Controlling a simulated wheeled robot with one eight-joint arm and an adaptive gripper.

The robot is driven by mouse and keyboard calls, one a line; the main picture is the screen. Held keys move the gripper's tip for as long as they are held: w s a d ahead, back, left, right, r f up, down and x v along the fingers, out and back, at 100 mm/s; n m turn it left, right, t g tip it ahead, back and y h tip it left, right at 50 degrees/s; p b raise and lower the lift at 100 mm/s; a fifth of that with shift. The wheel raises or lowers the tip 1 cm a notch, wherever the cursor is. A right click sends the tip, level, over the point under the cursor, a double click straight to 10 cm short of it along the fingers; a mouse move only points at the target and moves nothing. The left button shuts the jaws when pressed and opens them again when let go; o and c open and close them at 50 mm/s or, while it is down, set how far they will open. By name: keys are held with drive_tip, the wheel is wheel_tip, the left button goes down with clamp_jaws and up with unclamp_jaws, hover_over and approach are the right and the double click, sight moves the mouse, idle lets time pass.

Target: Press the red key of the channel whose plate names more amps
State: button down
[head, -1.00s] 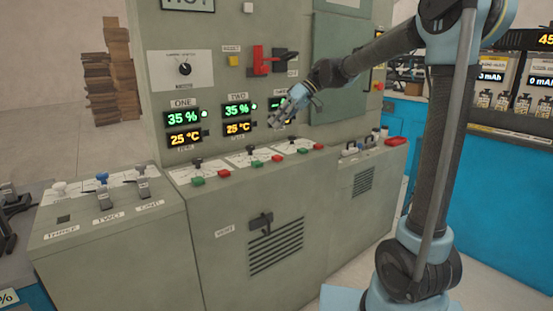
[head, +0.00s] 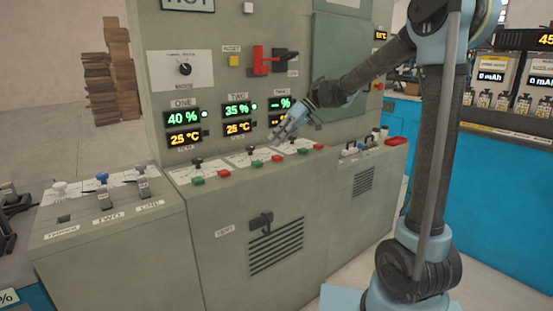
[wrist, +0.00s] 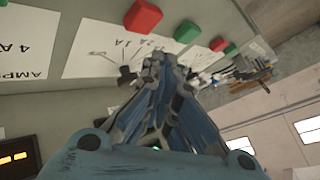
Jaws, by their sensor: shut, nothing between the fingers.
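The sloped console has three channels with white plates, the first plate (head: 182,174), second (head: 237,160) and third (head: 292,150). Channel one has a green key (head: 198,181) and red key (head: 224,173); channel two has a green key (head: 257,164) and red key (head: 277,158); channel three has a green key (head: 303,151) and red key (head: 318,147). In the wrist view, one plate (wrist: 25,40) reads "AMPS 4 A", partly cut off; the other plate's (wrist: 110,45) print is unclear. My gripper (head: 278,138) is shut and empty above the console near channels two and three.
Displays above show ONE at 40 % (head: 183,119) and TWO at 35 % (head: 237,109); the third (head: 281,104) is partly hidden. A red-handled switch (head: 259,62) juts from the panel. A lower lever console (head: 110,235) stands left.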

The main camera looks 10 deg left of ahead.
drive_tip(key=shift+f, duration=1.2)
drive_tip(key=shift+f, duration=0.15)
idle(0.6)
drive_tip(key=shift+s+f, duration=0.1)
drive_tip(key=shift+f, duration=0.1)
drive_tip(key=shift+f, duration=0.4)
idle(0.8)
drive_tip(key=shift+r, duration=0.85)
drive_tip(key=shift+r, duration=2.5)
